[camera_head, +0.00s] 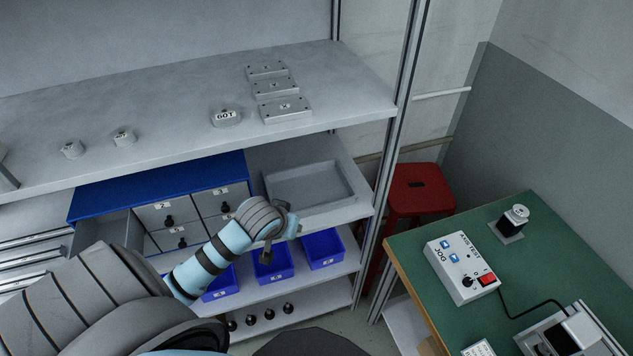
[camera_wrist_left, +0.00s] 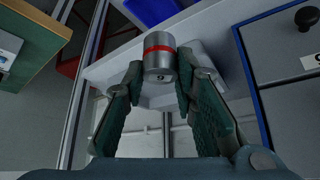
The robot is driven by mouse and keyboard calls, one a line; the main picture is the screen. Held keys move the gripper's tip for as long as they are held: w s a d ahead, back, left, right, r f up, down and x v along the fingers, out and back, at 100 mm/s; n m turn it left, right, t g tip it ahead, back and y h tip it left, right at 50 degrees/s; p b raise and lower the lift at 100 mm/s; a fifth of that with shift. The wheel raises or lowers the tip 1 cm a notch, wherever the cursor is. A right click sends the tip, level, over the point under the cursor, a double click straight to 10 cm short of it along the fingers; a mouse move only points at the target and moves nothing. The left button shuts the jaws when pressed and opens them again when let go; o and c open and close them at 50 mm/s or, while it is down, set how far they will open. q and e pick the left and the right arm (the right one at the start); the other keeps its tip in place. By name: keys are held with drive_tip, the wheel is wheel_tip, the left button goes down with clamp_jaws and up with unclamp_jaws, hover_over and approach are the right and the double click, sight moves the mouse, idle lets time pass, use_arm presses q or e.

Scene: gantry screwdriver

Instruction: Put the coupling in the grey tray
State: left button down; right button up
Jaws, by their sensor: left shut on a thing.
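My left gripper (camera_head: 284,232) is in front of the grey tray (camera_head: 332,203), at the tray's near left side in the head view. In the left wrist view my left gripper (camera_wrist_left: 160,80) is shut on the coupling (camera_wrist_left: 159,58), a silver cylinder with a red band and a small dark mark. The coupling sits between the two fingertips. In the head view the gripper and wrist mostly hide it. The grey tray is shallow, looks empty and stands on the middle shelf. My right gripper is not in view.
A blue drawer cabinet (camera_head: 160,184) stands left of the tray, with one drawer open. The upper shelf (camera_head: 190,95) overhangs at the back and carries small labelled parts. Blue bins (camera_head: 322,249) stand below. A rack post (camera_head: 398,120) and a green table (camera_head: 420,290) are to the right.

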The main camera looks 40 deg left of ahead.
use_arm(q)
drive_tip(key=w+a+f, duration=0.1)
drive_tip(key=w+a, duration=0.1)
drive_tip(key=w, duration=0.2)
drive_tip(key=w+a+f+b, duration=0.1)
drive_tip(key=w+a, duration=0.2)
drive_tip(key=w, duration=0.2)
drive_tip(key=w+a+b, duration=0.1)
drive_tip(key=w+a, duration=0.1)
drive_tip(key=w, duration=0.3)
drive_tip(key=shift+w+a+f, duration=0.25)
drive_tip(key=shift+a+f, duration=0.05)
drive_tip(key=shift+f, duration=0.1)
wheel_tip(320, 180, down, 3)
drive_tip(key=shift+w+r+b, duration=0.1)
drive_tip(key=shift+b, duration=0.25)
drive_tip(key=shift+f, duration=0.3)
drive_tip(key=c, duration=1.3)
unclamp_jaws()
drive_tip(key=shift+f, duration=0.1)
